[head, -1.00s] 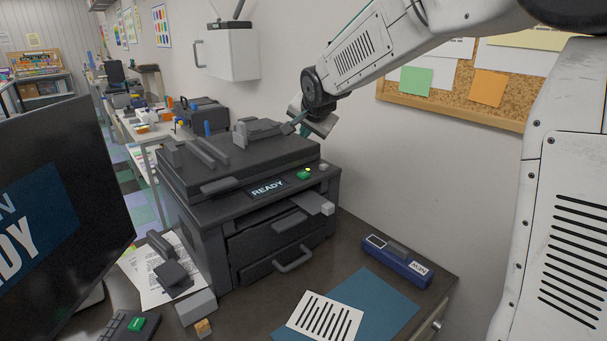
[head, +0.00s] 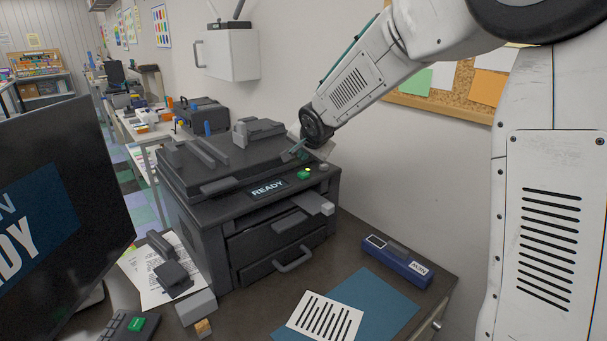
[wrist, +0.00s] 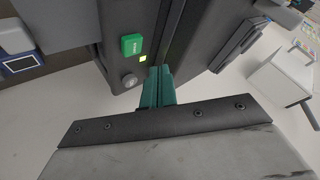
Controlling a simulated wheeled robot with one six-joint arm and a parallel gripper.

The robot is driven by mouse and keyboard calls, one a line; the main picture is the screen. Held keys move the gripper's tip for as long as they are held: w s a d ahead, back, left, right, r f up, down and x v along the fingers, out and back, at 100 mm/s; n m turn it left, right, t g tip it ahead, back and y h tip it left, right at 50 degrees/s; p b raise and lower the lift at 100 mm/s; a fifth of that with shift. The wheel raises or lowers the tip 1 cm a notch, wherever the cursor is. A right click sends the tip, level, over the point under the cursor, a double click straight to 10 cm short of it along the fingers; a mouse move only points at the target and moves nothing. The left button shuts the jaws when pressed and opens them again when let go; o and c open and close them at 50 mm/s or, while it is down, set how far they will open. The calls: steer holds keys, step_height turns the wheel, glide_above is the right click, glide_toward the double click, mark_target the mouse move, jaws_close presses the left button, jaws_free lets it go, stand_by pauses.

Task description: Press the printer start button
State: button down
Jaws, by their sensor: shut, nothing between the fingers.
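The dark grey printer (head: 285,240) stands on the desk, with a lit "READY" display (head: 268,188) on its front panel. The green start button (head: 304,175) is right of the display; it also shows in the wrist view (wrist: 132,45), beside a small lit yellow light (wrist: 143,58) and a round grey knob (wrist: 129,80). My gripper (head: 288,156) is over the right part of the printer top, behind the button in the head view. Its teal fingers (wrist: 158,72) are together and empty. In the wrist view the fingertips are close to the yellow light and apart from the green button.
A blue labelled device (head: 397,261) and a dark blue sheet (head: 385,298) lie on the desk right of the printer. A monitor (head: 60,220) stands at the left. The wall is close behind the printer, with a white box (head: 232,55) mounted on it.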

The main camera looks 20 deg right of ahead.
mark_target(304, 175)
steer(key=shift+f, duration=1.25)
steer(key=shift+f, duration=0.1)
stand_by(1.1)
steer(key=shift+f, duration=0.3)
steer(key=shift+f, duration=0.4)
stand_by(0.7)
steer(key=shift+r, duration=0.85)
steer(key=shift+r, duration=2.5)
